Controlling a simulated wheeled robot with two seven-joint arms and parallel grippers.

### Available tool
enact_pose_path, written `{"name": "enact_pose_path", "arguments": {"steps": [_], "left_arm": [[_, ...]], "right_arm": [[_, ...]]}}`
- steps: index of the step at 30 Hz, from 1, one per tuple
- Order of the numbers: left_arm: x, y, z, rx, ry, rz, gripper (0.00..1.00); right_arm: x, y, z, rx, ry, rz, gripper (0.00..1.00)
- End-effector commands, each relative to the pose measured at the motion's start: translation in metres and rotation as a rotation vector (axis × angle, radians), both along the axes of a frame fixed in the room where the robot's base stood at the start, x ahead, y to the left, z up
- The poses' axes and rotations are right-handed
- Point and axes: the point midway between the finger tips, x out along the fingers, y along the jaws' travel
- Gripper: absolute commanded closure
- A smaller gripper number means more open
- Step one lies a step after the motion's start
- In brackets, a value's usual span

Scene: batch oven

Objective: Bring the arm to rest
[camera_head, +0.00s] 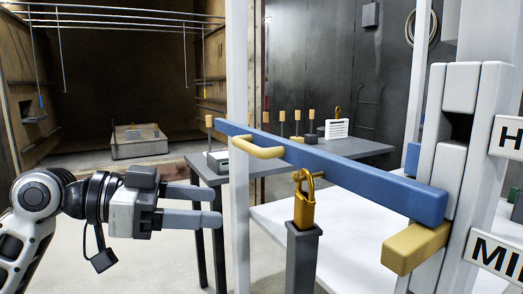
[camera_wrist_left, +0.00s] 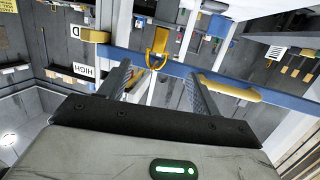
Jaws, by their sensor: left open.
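My left gripper (camera_head: 214,207) is open and empty in the head view, its two fingers pointing right, short of the white upright post. It also shows in the left wrist view (camera_wrist_left: 165,72), with nothing between the fingers. A blue bar (camera_head: 335,170) with a yellow handle (camera_head: 257,148) runs across in front of the fingers. A brass padlock (camera_head: 305,205) stands on a dark grey post (camera_head: 302,258). In the left wrist view the padlock (camera_wrist_left: 159,42) appears beyond the fingertips. My right gripper is in neither view.
A white post (camera_head: 238,220) stands just right of my left fingers. A grey table (camera_head: 350,147) holds several yellow-topped pegs. A white board (camera_head: 352,225) lies behind the padlock. A yellow block (camera_head: 415,248) juts out at the right. The open oven chamber (camera_head: 110,90) is at the back left.

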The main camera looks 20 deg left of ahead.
Motion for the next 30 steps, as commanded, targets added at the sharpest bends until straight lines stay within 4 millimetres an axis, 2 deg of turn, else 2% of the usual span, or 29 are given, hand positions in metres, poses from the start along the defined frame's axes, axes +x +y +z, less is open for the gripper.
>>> {"name": "enact_pose_path", "arguments": {"steps": [8,11,14,17,18,20,21,24,27,30], "left_arm": [[-0.005,0.008,0.000,-0.002,0.003,0.003,0.37],[0.005,0.009,-0.015,-0.022,0.035,0.038,0.37],[0.027,0.010,-0.057,-0.058,0.109,0.129,0.37],[0.046,0.009,-0.126,-0.082,0.206,0.260,0.37],[0.049,0.007,-0.157,-0.085,0.245,0.315,0.37],[0.047,0.000,-0.203,-0.077,0.293,0.388,0.37],[0.041,-0.006,-0.233,-0.066,0.323,0.434,0.37],[0.015,-0.027,-0.300,-0.023,0.378,0.524,0.37],[-0.021,-0.055,-0.347,0.028,0.407,0.577,0.37],[-0.054,-0.082,-0.373,0.069,0.411,0.599,0.37]], "right_arm": [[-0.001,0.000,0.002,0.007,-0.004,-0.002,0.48],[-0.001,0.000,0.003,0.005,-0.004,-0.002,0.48],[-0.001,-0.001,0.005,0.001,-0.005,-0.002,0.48],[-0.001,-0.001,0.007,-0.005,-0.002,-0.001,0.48],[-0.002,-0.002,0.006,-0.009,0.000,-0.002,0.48],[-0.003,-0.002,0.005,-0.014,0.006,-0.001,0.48],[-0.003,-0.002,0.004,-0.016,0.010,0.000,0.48],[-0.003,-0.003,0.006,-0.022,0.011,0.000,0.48],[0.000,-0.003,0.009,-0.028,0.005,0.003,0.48],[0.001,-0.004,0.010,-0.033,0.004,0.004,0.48]]}}
